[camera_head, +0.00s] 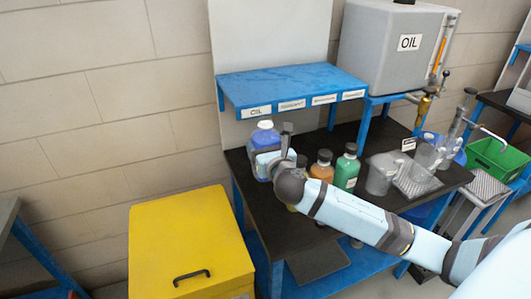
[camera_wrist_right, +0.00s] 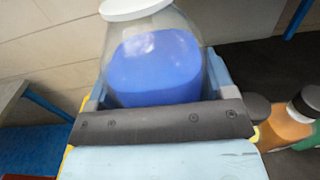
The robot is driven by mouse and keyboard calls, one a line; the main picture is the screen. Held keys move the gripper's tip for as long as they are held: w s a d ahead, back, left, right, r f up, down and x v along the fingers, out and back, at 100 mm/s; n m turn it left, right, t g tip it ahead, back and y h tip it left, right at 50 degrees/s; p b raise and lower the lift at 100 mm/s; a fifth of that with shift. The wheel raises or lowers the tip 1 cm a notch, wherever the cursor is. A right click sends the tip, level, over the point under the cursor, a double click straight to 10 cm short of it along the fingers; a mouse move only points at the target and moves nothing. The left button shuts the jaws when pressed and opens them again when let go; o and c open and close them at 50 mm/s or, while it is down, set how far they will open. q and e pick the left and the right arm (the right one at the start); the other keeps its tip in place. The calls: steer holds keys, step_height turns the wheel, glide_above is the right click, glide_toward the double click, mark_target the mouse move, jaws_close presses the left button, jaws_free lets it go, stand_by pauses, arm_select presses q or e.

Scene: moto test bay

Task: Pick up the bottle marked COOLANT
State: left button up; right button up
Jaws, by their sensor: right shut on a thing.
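A clear bottle with blue liquid and a white cap (camera_head: 263,138) is at the left end of the dark workbench. My right gripper (camera_head: 270,163) is shut on it. In the right wrist view the blue bottle (camera_wrist_right: 155,62) stands between the two fingers, with its cap above them. No marking on it is readable, and its base is hidden, so I cannot tell whether it touches the bench. An orange bottle (camera_head: 322,168) and a green bottle (camera_head: 347,170), both with dark caps, stand to its right. My left gripper is not in view.
A blue shelf (camera_head: 290,83) with labels, one reading OIL, hangs above the bench (camera_head: 398,205). Clear jugs (camera_head: 380,178) stand at the bench's right. A yellow box (camera_head: 190,235) is at the front left, and a grey OIL tank (camera_head: 388,50) at the back.

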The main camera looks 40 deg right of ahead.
steer(key=shift+r, duration=1.05)
steer(key=shift+r, duration=0.2)
